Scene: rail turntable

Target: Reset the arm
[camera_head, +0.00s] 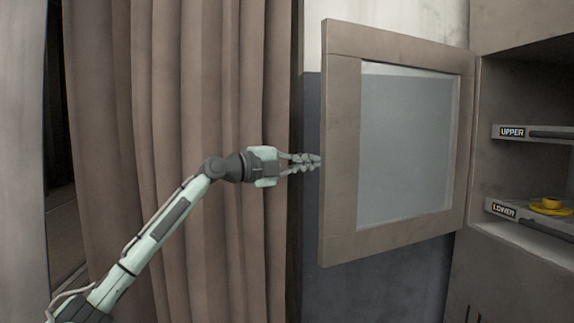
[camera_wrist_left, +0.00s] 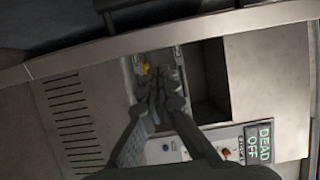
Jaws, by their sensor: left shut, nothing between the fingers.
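My left arm comes in from the lower left in the head view. Its gripper (camera_head: 316,161) is shut and empty, with its fingertips at the left edge of the open cabinet door (camera_head: 341,150). I cannot tell whether they touch the door. In the left wrist view the shut fingers (camera_wrist_left: 160,92) point up the picture, with the cabinet front beyond them. My right gripper is in neither view.
The door swings out from a cabinet with shelves labelled UPPER (camera_head: 511,132) and LOWER (camera_head: 503,210). A yellow object (camera_head: 550,204) sits on the lower shelf. Brown curtains (camera_head: 190,90) hang behind my arm. The wrist view shows a sign (camera_wrist_left: 264,143) reading DEAD OFF.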

